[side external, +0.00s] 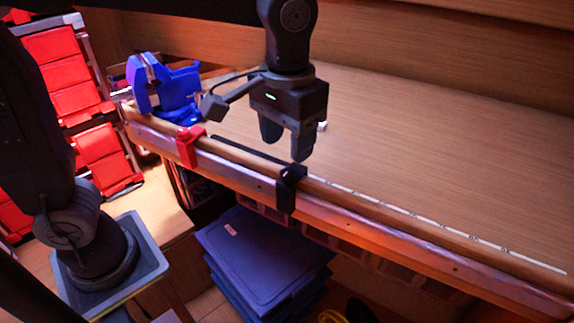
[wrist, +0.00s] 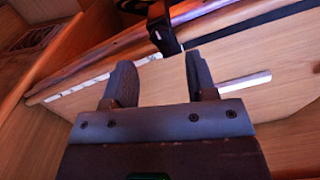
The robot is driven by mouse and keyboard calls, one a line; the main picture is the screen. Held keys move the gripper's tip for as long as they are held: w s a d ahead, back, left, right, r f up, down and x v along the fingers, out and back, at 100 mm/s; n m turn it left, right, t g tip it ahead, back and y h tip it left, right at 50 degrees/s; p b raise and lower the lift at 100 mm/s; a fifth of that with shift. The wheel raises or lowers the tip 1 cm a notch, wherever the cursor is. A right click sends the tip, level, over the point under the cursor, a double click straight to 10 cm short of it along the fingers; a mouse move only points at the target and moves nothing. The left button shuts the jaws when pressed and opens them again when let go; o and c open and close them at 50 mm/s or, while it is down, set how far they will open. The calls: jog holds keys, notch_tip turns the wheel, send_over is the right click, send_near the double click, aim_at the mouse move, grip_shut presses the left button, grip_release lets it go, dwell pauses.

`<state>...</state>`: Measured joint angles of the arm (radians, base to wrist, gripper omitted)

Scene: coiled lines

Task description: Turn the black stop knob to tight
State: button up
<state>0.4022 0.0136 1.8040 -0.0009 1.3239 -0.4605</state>
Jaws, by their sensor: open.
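The black stop (side external: 289,190) is clamped around the front rail of the wooden bench, with its upper block standing above the rail. I cannot clearly tell its knob from its body or read how far it is turned. My gripper (side external: 286,143) is open and empty, pointing down just above and behind the stop. In the wrist view, the black stop (wrist: 162,32) shows beyond and roughly between the two spread fingertips (wrist: 160,72), apart from them.
A red stop (side external: 188,146) sits on the same rail to the left. A blue clamp-like device (side external: 165,88) stands at the bench's left end. A white marked strip (side external: 440,222) runs right along the rail. The bench top (side external: 430,130) is mostly clear. Blue boxes (side external: 262,255) are stacked below.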

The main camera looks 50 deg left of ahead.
aim_at(287, 172)
notch_tip(287, 172, down, 6)
jog(key=shift+r, duration=0.1)
jog(key=shift+c, duration=0.2)
jog(key=c, duration=0.9)
